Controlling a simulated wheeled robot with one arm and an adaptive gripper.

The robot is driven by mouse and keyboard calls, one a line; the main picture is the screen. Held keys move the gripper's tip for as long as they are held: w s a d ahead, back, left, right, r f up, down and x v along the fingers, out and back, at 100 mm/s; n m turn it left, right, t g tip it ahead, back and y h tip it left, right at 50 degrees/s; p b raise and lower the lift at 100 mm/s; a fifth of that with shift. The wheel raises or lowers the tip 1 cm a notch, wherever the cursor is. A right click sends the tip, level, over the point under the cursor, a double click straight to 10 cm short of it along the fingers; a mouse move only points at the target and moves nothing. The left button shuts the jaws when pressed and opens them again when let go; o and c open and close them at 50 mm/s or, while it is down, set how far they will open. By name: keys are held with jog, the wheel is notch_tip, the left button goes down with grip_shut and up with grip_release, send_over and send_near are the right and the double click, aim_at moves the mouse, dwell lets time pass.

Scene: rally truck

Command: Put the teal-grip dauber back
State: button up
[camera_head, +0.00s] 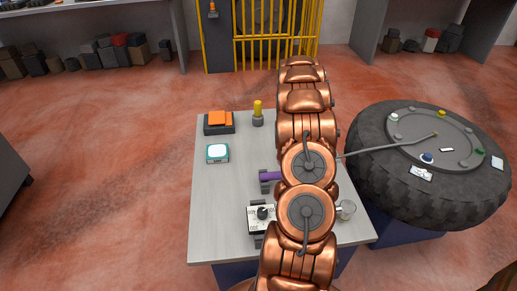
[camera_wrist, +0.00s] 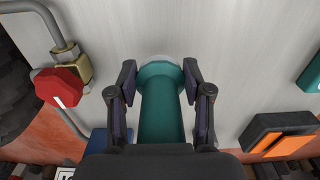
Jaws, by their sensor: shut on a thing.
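In the wrist view my gripper (camera_wrist: 160,78) has its two dark fingers on either side of a teal grip (camera_wrist: 160,112), shut on it. This is the teal-grip dauber, with a pale rim at its far end against the light grey surface. I cannot tell whether that end touches the surface. In the head view my copper arm hides my gripper and the dauber. A purple-handled tool (camera_head: 270,176) sits in a dark holder on the grey table (camera_head: 212,225), partly behind my arm.
On the table are an orange-topped black box (camera_head: 219,122), a teal-framed device (camera_head: 217,153), a yellow-topped cylinder (camera_head: 258,113), a dial box (camera_head: 262,216) and a clear jar (camera_head: 346,210). A large tyre (camera_head: 365,180) lies right. A red octagonal knob (camera_wrist: 58,88) on piping is left of my gripper.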

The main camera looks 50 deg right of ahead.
send_over(259, 152)
jog(key=shift+s+d+f+b, duration=0.3)
jog(key=shift+s+d+f, duration=0.05)
jog(key=shift+f, duration=0.15)
jog(key=shift+w+a+f, duration=0.2)
jog(key=shift+w+f, duration=0.05)
jog(key=shift+f, duration=0.3)
jog(key=shift+w+a+f, duration=0.15)
jog(key=shift+w+f, duration=0.05)
jog(key=shift+f, duration=0.85)
jog(key=shift+f, duration=0.4)
jog(key=o, duration=1.4)
jog(key=shift+r, duration=0.2)
